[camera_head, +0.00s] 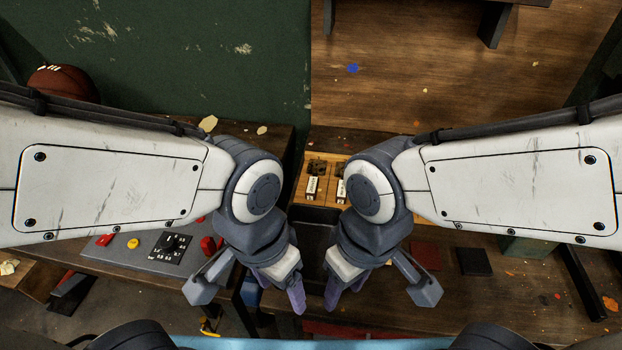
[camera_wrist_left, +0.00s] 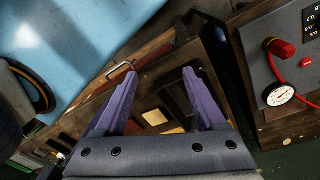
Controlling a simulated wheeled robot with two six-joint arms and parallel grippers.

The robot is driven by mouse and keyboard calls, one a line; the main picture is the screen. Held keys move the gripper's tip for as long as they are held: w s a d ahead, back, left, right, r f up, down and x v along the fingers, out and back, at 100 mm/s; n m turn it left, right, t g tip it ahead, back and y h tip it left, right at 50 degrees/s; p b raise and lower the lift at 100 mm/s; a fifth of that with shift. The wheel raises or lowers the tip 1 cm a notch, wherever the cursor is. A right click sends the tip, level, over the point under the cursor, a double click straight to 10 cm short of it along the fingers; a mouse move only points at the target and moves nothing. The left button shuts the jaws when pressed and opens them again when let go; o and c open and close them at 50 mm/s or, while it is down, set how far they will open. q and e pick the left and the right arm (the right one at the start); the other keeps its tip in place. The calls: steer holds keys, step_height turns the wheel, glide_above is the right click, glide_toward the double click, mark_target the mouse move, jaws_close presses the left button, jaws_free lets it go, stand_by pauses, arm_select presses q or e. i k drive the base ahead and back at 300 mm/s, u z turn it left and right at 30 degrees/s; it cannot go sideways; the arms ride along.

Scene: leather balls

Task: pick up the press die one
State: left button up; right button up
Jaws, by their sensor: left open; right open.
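Two small dark pieces with white labels stand on a light wooden board at the back of the bench, one on the left (camera_head: 312,187) and one on the right (camera_head: 341,190). They may be the press dies, but the labels are too small to read, so I cannot tell which is one. My left gripper (camera_head: 284,284) is open and empty, low in front of the board. Its two purple fingers also show apart in the left wrist view (camera_wrist_left: 160,74). My right gripper (camera_head: 338,288) is open beside it, also in front of the board, and appears empty. Neither touches the labelled pieces.
A grey control panel (camera_head: 137,262) with red knobs and a dial is at the left. A brown leather ball (camera_head: 62,82) lies at the back left. A dark red square (camera_head: 425,256) and a black square (camera_head: 475,262) lie on the bench at right.

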mark_target(316, 167)
steer(key=z, duration=0.55)
steer(key=k, duration=1.3)
steer(key=u, duration=0.15)
steer(key=i, duration=0.6)
steer(key=u, duration=0.7)
steer(key=i, duration=0.85)
steer(key=z, duration=0.2)
